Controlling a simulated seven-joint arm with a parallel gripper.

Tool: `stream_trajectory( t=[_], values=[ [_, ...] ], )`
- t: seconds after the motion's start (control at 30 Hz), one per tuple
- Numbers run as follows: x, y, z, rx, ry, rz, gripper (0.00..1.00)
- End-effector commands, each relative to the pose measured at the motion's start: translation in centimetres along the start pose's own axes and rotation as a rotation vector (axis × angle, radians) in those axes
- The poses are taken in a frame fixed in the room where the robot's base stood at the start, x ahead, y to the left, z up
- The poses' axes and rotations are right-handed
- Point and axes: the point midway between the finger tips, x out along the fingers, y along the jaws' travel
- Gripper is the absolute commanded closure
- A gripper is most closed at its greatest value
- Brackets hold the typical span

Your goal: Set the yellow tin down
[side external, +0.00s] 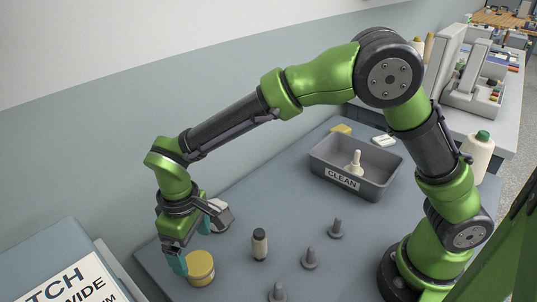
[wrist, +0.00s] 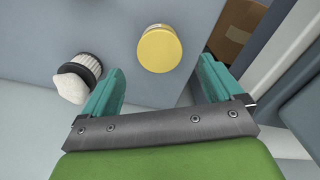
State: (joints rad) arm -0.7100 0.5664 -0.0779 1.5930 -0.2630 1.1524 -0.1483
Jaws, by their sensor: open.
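The yellow tin (side external: 200,268) stands upright on the blue-grey table (side external: 235,275), near its left end, with its round yellow lid facing up. In the wrist view the tin (wrist: 160,48) lies ahead of the space between my fingers, apart from both. My gripper (side external: 192,232) is open and empty, with teal fingers close to the tin. In the wrist view my gripper (wrist: 162,70) shows its two fingers spread wider than the tin looks.
A dark-capped bobbin (side external: 260,245) and several grey pegs (side external: 310,259) stand to the right. A grey bin marked CLEAN (side external: 372,187) is farther back. A brown box (wrist: 236,30) shows beyond the table edge.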

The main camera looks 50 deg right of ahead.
Motion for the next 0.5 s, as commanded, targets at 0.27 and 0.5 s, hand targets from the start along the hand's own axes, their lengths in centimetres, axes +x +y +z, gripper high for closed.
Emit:
stream_trajectory(
  t=[0.27,0.5],
  values=[
    [-4.8,0.0,-0.1,0.000,0.001,-0.001,0.07],
    [-7.8,2.1,0.9,0.055,0.039,-0.024,0.07]
  ],
)
